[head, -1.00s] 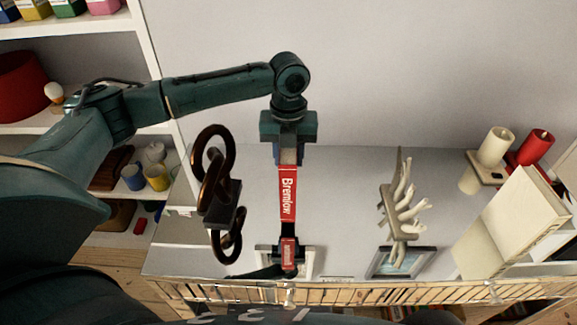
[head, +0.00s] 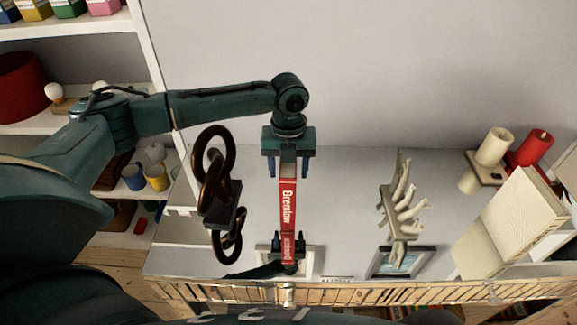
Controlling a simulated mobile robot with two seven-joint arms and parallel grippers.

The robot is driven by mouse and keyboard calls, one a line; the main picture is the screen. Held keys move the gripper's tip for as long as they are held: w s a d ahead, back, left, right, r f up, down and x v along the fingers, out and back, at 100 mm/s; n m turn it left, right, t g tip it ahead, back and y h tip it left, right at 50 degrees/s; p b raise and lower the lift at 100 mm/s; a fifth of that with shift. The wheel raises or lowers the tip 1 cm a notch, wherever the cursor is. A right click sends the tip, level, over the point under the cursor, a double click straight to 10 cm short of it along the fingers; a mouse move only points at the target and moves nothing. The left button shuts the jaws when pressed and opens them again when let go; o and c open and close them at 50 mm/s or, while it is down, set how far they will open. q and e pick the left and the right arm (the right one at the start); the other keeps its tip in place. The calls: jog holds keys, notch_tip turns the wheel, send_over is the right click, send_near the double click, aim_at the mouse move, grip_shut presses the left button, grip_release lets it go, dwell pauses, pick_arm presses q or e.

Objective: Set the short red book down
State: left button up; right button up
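The short red book (head: 288,205) stands upright with its spine, lettered "Bremlow", facing me. It is on the glossy pale top surface (head: 340,205), in the middle of the head view. My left gripper (head: 289,169) is right above the book. Its two fingers are spread, one to each side of the book's upper end, with a gap on both sides. Dark shapes and a second red lettered patch below the book look like a reflection in the surface. My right gripper is not in view.
A dark looped sculpture (head: 216,180) stands close left of the book. A pale coral-like ornament (head: 400,196) stands to the right. Farther right are a cream candle (head: 494,147), a red candle (head: 535,148) and a large cream book (head: 510,220). Shelves (head: 150,55) stand at left.

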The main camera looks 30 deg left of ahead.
pick_arm(q)
notch_tip(320, 180, up, 12)
jog(key=shift+r+b, duration=0.15)
jog(key=shift+b, duration=0.4)
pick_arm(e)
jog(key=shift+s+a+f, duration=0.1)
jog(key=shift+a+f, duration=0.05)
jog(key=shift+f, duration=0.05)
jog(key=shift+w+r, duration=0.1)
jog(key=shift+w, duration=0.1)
